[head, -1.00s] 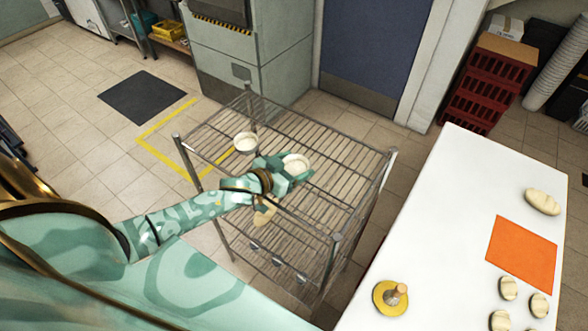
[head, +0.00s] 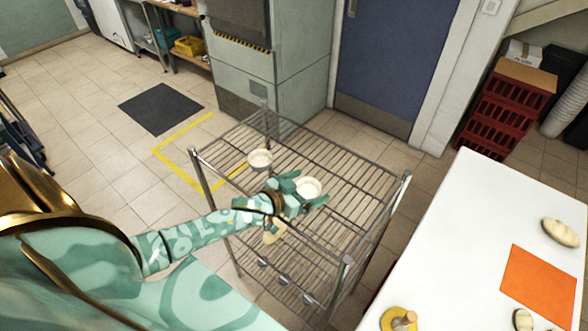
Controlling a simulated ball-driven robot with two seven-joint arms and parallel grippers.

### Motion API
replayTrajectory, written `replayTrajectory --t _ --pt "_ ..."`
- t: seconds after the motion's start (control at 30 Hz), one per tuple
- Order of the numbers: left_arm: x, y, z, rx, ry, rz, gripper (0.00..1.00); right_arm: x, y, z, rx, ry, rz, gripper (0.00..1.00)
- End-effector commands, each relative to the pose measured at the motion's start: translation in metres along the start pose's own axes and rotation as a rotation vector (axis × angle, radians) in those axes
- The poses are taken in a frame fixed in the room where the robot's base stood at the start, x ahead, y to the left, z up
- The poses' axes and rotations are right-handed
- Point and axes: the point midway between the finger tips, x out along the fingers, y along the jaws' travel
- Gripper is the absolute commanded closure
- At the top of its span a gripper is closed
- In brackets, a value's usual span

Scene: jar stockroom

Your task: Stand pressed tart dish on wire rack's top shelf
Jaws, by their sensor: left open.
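A small pale round dish (head: 309,187) with a light filling stands upright on the wire rack's top shelf (head: 337,169). My left gripper (head: 305,194) is open at the dish's near side, with its fingers spread close about it. I cannot tell whether a finger touches the dish. A second similar dish (head: 260,158) stands on the same shelf, further left and back. My right gripper is not in view.
Several small items sit on a lower rack level. Right of the rack is a white table (head: 440,235) with an orange mat (head: 540,285), pale dough pieces and a yellow round piece (head: 398,320). The top shelf's right side is clear.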

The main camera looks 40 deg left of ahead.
Motion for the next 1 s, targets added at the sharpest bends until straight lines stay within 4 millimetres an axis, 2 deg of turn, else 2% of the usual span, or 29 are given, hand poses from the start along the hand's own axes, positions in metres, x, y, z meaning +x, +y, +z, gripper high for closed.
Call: replayTrajectory --t 0.3,0.5,0.67,1.0 --pt "-0.073 0.001 0.003 -0.001 -0.007 0.001 0.07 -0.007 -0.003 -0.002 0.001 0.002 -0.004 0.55" --pt "-0.107 0.000 0.002 -0.001 -0.005 0.000 0.07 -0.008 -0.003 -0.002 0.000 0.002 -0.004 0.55" --pt "-0.116 0.000 0.001 0.001 -0.003 0.000 0.07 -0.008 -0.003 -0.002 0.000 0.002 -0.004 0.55" --pt "-0.117 0.000 0.001 0.000 -0.003 0.000 0.07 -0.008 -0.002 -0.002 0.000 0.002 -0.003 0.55"
